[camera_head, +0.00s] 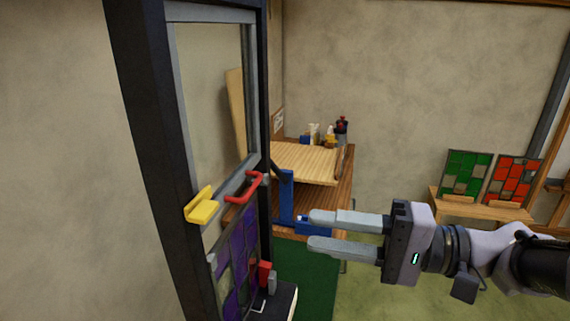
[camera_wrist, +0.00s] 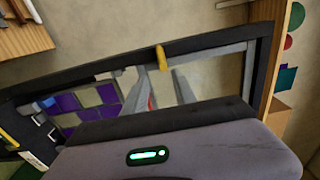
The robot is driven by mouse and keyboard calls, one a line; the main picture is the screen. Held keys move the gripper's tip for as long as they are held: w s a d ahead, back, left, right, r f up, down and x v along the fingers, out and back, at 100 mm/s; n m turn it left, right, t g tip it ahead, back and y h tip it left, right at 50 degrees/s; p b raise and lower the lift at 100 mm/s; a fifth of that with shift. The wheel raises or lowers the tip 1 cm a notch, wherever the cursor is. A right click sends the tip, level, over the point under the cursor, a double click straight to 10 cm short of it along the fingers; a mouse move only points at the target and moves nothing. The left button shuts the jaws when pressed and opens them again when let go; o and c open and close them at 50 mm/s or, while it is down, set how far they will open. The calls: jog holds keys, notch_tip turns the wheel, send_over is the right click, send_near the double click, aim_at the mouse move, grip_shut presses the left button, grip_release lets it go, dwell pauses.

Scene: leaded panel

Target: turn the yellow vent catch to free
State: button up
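The yellow vent catch (camera_head: 202,207) sits on the dark frame at the lower left corner of the vent pane in the head view. It also shows in the wrist view (camera_wrist: 161,57), just beyond my fingers. My gripper (camera_head: 318,231) is open and empty, with its two fingers apart and pointing left. It is to the right of the catch and clear of it. In the wrist view the fingers (camera_wrist: 157,88) reach toward the frame, and my gripper body hides the lower part of the picture.
A red handle (camera_head: 243,187) sits on the vent's lower rail, right of the catch. The dark frame (camera_head: 165,160) stands upright at left. A purple leaded panel (camera_head: 238,258) is below. A wooden bench (camera_head: 300,160) and a blue clamp (camera_head: 287,200) stand behind.

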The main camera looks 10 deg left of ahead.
aim_at(213, 213)
jog(key=a, duration=0.5)
jog(key=w+a+p, duration=0.1)
jog(key=a, duration=0.5)
jog(key=a+p, duration=0.1)
jog(key=a, duration=0.5)
jog(key=shift+w+a, duration=0.25)
grip_shut()
